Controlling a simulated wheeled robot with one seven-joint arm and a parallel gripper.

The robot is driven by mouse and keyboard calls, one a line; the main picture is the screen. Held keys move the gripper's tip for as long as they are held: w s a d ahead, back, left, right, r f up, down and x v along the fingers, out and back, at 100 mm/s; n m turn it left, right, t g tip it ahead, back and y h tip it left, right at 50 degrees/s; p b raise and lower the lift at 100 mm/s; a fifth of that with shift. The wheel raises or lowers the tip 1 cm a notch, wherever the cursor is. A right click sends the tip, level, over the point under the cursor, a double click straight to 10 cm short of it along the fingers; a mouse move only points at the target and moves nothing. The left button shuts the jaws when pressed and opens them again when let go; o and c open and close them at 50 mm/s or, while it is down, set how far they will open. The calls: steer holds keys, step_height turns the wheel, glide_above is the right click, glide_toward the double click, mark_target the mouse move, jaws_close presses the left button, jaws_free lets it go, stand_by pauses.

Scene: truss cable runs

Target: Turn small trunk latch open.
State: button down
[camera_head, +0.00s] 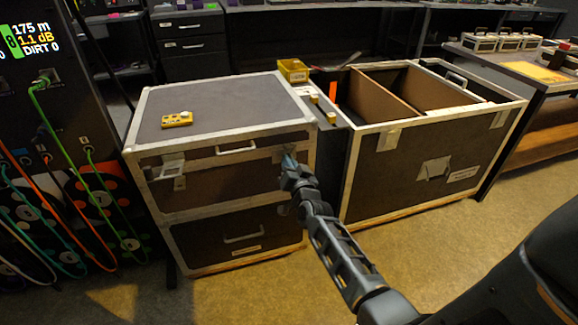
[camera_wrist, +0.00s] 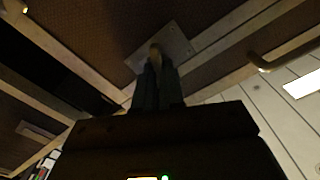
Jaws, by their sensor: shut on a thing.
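The small trunk (camera_head: 220,150) is a dark case with pale metal edges, and its lid is shut. Its left latch (camera_head: 172,169) is in plain view at the front left. My gripper (camera_head: 289,163) is at the right latch, on the front right below the lid edge, and largely hides it in the head view. The tab stands on a pale metal plate (camera_wrist: 178,44). How far the latch is turned is hard to tell.
A yellow device (camera_head: 177,119) lies on the trunk lid. A large open case (camera_head: 410,168) with a brown divider stands close on the right. A rack with hanging cables (camera_head: 60,140) stands at the left. The floor in front is clear.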

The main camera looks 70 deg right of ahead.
steer(key=m+b, duration=0.1)
steer(key=m, duration=0.5)
steer(key=m+b, duration=0.1)
steer(key=m, duration=0.5)
steer(key=shift+s+d, duration=0.1)
steer(key=shift+d, duration=0.1)
steer(key=shift+m, duration=0.3)
steer(key=c, duration=1.2)
jaws_free()
steer(key=shift+f, duration=0.15)
steer(key=shift+c, duration=0.2)
steer(key=shift+a, duration=0.1)
steer(key=p+v, duration=0.1)
steer(key=v, duration=0.6)
steer(key=shift+s+a, duration=0.2)
